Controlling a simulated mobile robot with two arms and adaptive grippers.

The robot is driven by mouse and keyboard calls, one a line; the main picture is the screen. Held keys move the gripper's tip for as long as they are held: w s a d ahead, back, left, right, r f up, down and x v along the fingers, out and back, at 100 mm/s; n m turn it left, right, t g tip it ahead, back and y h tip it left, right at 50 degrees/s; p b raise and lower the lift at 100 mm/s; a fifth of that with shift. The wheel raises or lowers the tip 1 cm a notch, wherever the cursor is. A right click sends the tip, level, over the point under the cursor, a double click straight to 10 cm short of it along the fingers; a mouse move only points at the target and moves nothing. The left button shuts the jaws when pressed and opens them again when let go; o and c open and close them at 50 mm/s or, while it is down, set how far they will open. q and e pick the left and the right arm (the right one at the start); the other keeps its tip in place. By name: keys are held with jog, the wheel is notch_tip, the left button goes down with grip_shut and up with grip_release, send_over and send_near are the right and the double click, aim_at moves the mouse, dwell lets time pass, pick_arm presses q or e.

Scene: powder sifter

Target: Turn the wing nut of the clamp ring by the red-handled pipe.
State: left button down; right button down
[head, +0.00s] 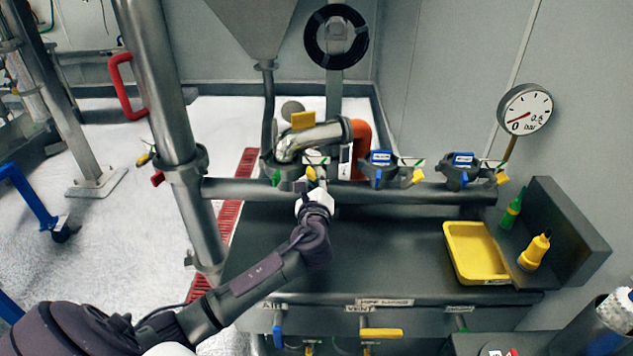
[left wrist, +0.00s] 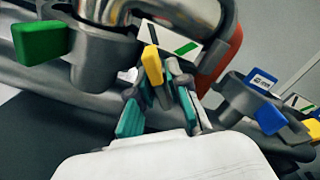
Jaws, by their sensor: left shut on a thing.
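A curved steel pipe (head: 305,140) with an orange-red handle (head: 361,148) meets the horizontal pipe at a clamp ring (head: 284,168). The handle shows at the upper right in the left wrist view (left wrist: 222,62). The ring's yellow wing nut (head: 311,173) points up; it also shows in the left wrist view (left wrist: 152,65). My left gripper (head: 317,186) is in front of the ring, its teal-padded fingers (left wrist: 163,98) on both sides of the wing nut's lower part, shut on it. The fingers hide part of the bolt. My right gripper is out of view.
Two clamp rings with blue tags (head: 381,157) (head: 462,160) stand to the right. A thick steel pipe (head: 165,100) with a red side handle (head: 122,88) rises at left. A yellow tray (head: 449,232) and bottles (head: 535,250) sit right. The dark bench top (head: 390,250) is mostly clear.

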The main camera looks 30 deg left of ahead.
pick_arm(q)
jog(key=shift+n, duration=0.4)
jog(key=c, duration=1.3)
grip_release()
jog(key=shift+o, duration=0.2)
jog(key=v, duration=1.2)
